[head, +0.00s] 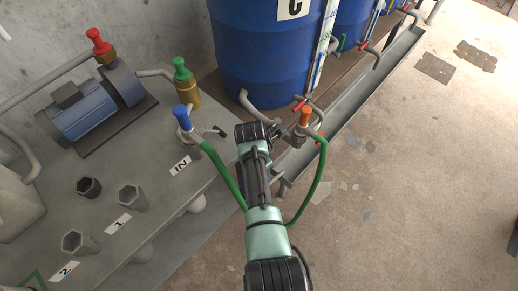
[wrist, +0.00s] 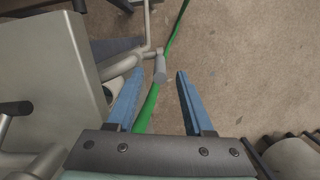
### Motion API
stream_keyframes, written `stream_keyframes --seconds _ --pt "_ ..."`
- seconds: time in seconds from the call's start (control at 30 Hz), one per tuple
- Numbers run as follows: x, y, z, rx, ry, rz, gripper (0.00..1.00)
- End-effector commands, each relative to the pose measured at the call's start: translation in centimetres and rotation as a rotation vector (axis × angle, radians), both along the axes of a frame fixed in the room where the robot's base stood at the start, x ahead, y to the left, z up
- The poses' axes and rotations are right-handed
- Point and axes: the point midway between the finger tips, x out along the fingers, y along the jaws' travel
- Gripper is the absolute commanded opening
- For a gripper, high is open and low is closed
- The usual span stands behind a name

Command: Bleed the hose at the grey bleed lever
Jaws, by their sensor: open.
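A small grey lever (head: 214,131) with a dark end sticks out beside the blue-topped inlet coupling (head: 182,117) on the grey bench. A grey cylindrical handle (wrist: 160,68) on a pipe fitting shows in the wrist view; I cannot tell if it is the same lever. The green hose (head: 321,175) hangs in a loop from the inlet coupling to the orange-topped coupling (head: 306,116), partly hidden by my arm. It also shows in the wrist view (wrist: 147,108). My gripper (wrist: 161,75) is open, its blue fingers on either side of the handle, with nothing gripped.
The bench (head: 150,215) holds a blue motor (head: 85,105), red and green knobs, and hex sockets marked 1 and 2. Blue drums (head: 262,60) stand behind a metal trough (head: 345,105). A red-handled valve (head: 299,103) is near my gripper. The floor at right is open.

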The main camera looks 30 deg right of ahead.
Motion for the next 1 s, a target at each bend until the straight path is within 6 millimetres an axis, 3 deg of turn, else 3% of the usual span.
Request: stream_keyframes --seconds 0.03,0.2,0.4,1.0 --pt "0.0 0.2 1.4 -0.001 -0.003 0.000 0.52" --pt "-0.2 0.7 4.5 0.000 -0.003 0.000 0.52" --pt "-0.4 1.1 6.8 0.001 0.000 0.000 0.52" --pt "-0.4 1.2 7.5 0.002 0.001 0.000 0.52"
